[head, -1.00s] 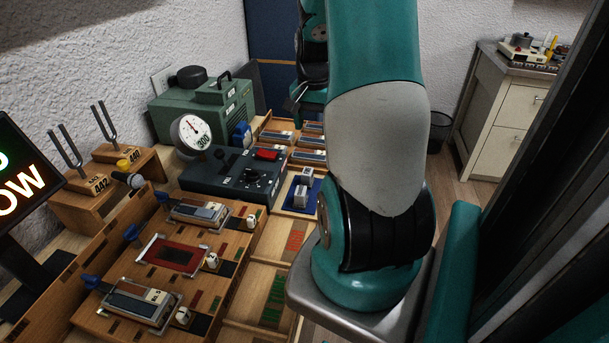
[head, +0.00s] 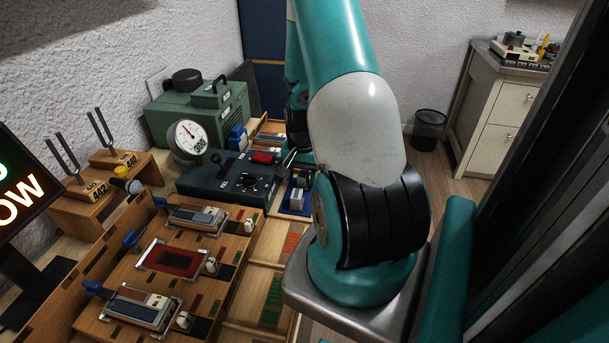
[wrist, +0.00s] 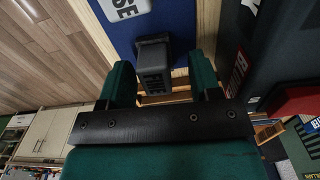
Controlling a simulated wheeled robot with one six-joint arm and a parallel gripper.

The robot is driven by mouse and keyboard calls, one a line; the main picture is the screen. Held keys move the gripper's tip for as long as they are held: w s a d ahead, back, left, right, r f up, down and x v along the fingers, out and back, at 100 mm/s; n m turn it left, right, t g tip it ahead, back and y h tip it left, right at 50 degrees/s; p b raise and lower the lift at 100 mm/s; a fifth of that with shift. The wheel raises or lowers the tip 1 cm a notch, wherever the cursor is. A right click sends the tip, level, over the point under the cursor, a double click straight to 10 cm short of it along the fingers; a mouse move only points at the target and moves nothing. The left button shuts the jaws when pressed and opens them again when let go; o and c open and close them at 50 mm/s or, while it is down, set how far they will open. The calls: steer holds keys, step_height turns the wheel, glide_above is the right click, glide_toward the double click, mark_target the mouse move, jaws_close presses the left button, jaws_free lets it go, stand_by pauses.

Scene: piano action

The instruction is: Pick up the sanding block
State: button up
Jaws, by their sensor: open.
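In the wrist view, a dark grey ridged block (wrist: 153,68) on a blue mat (wrist: 178,22) lies between the two green fingers of my gripper (wrist: 160,72). It looks like the sanding block, but I cannot be sure. The fingers are apart, with visible space on the block's right side; I cannot tell if either touches it. In the head view, a pale grey block (head: 297,199) stands on the blue mat (head: 284,210), partly behind my arm. My gripper is mostly hidden there.
A dark control box (head: 225,183) with a red part on top stands left of the mat. A green machine (head: 195,112) and a round dial gauge (head: 189,136) are behind it. Wooden trays fill the front left. A waste bin (head: 430,128) stands on the floor.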

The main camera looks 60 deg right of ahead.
mark_target(302, 173)
steer(key=shift+f, duration=0.1)
steer(key=c, duration=1)
step_height(302, 173, up, 20)
steer(key=shift+r+b, duration=0.1)
steer(key=shift+b, duration=0.45)
